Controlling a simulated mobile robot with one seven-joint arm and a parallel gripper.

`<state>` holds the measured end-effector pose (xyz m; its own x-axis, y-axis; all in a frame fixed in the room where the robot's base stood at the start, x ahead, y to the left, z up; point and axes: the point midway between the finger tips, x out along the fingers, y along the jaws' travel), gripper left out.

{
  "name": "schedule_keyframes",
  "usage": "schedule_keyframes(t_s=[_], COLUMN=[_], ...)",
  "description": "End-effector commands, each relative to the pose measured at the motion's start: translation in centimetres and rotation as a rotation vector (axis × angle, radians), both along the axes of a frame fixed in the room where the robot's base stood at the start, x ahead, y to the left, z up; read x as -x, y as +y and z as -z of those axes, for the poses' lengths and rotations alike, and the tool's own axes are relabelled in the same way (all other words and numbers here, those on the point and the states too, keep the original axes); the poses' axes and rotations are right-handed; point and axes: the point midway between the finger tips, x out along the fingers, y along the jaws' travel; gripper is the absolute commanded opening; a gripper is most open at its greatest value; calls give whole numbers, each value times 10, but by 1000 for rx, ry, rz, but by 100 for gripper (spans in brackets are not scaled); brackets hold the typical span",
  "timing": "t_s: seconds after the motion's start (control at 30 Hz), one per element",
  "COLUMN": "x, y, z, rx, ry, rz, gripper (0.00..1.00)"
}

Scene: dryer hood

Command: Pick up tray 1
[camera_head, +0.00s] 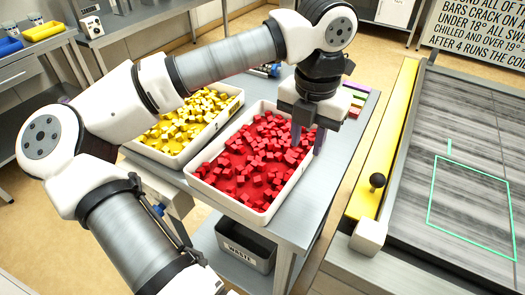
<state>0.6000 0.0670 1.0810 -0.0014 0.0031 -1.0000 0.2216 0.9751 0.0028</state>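Two white trays stand side by side on a grey metal table. The nearer white tray (228,206) holds many red cubes (252,162); the other white tray (168,160) holds many yellow pieces (190,118). No number shows on either tray, so I cannot tell which is tray 1. My gripper (308,149) points down at the right rim of the red-cube tray. Its two fingers are apart, one on the inner side of the rim and one on the outer side. I cannot tell whether they touch the wall. Part of the far right rim is hidden by my gripper.
The metal table (318,188) has bare room to the right of the trays. Small coloured blocks (355,95) lie behind my gripper. A grey waste bin (245,245) sits on the lower shelf. A bench with a yellow rail (380,150) and black knob (377,181) stands at right.

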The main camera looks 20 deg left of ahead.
Motion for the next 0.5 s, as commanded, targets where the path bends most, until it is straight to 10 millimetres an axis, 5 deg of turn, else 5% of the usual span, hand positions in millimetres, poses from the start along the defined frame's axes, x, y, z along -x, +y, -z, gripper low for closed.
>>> schedule_keyframes(t_s=[0.5], x=[-4], y=[2], z=[56], rx=[7], ry=[3], rz=[4], gripper=[30])
